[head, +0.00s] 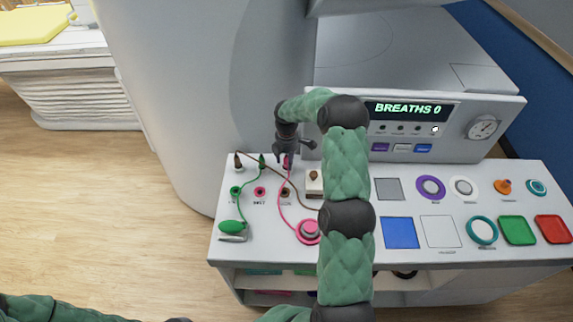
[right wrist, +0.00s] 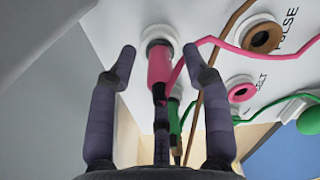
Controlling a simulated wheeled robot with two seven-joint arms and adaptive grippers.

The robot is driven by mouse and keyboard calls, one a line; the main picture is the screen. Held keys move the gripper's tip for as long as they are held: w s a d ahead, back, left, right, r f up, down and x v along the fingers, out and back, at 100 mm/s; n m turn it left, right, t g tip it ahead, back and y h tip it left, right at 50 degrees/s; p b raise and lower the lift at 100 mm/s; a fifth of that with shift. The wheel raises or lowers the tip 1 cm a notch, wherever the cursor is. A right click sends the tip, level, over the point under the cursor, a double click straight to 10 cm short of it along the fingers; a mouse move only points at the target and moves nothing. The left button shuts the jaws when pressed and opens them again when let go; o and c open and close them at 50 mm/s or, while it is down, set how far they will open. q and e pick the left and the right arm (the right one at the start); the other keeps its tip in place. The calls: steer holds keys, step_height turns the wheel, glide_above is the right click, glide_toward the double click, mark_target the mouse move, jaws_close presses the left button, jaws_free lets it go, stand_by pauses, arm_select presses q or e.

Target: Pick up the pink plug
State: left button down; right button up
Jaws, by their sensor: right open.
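The pink plug (head: 287,163) stands in the back row of the white console, at the right end of the row of plugs. In the right wrist view the pink plug (right wrist: 160,70) sits in a white round holder with its pink cord attached. My right gripper (head: 291,146) is over it in the head view. In the right wrist view my right gripper (right wrist: 167,62) is open, with a finger on each side of the plug and a visible gap to each. My left gripper is out of view; part of my left arm shows at the bottom left.
A green plug (head: 262,161) and a brown plug (head: 238,160) stand left of the pink one. The pink cord runs to a pink round piece (head: 309,231). A pink socket (head: 260,191) lies in front. The machine (head: 430,130) rises behind the console.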

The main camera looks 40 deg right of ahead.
steer(key=shift+f, duration=0.35)
jaws_close()
steer(key=shift+r, duration=0.15)
